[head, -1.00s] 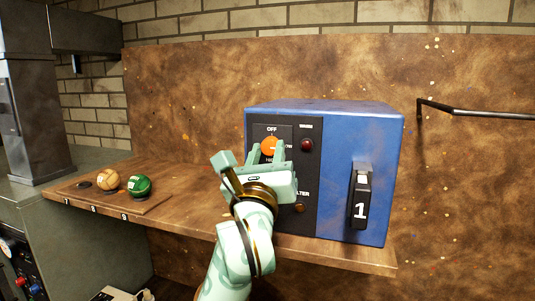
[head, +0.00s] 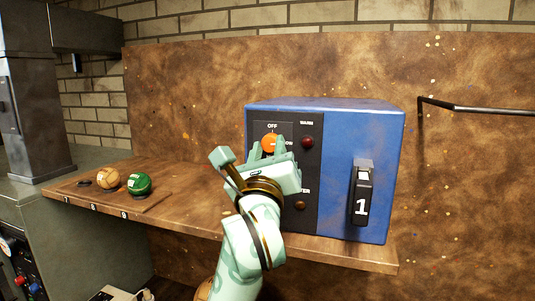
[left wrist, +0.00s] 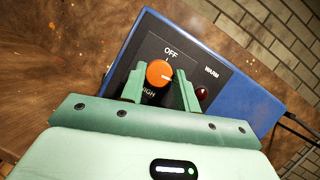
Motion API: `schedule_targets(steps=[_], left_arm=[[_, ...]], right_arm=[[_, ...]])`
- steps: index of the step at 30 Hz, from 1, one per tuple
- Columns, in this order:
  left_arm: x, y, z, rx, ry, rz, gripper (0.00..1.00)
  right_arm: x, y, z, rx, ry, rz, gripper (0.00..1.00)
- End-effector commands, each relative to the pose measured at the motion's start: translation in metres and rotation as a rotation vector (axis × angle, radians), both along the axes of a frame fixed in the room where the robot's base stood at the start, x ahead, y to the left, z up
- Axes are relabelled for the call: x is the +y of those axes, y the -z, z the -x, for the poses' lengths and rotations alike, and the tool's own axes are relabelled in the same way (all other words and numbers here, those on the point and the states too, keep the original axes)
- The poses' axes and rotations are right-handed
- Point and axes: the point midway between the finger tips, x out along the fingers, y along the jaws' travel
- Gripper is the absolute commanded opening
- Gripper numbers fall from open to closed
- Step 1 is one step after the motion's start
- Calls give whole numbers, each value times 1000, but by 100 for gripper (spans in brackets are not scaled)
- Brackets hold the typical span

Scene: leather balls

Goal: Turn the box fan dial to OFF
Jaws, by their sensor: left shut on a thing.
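The orange dial (head: 269,143) is on the black panel of the blue box fan (head: 363,130), under the word OFF. It also shows in the left wrist view (left wrist: 159,73), with OFF above it and HIGH at its lower left. The fingers hide part of the panel lettering. My right gripper is not in view.
A dark red lamp (head: 307,142) sits right of the dial, and a brownish knob (head: 299,205) lies below. Tan (head: 108,179) and green (head: 139,184) balls rest at left on the wooden shelf (head: 190,213).

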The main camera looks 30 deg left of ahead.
Motion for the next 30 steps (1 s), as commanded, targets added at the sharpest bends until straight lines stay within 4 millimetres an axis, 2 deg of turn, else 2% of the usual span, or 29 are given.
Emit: schedule_targets(steps=[30], left_arm=[[-4,-5,-1,-221,4,921,8]], right_arm=[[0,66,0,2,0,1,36]])
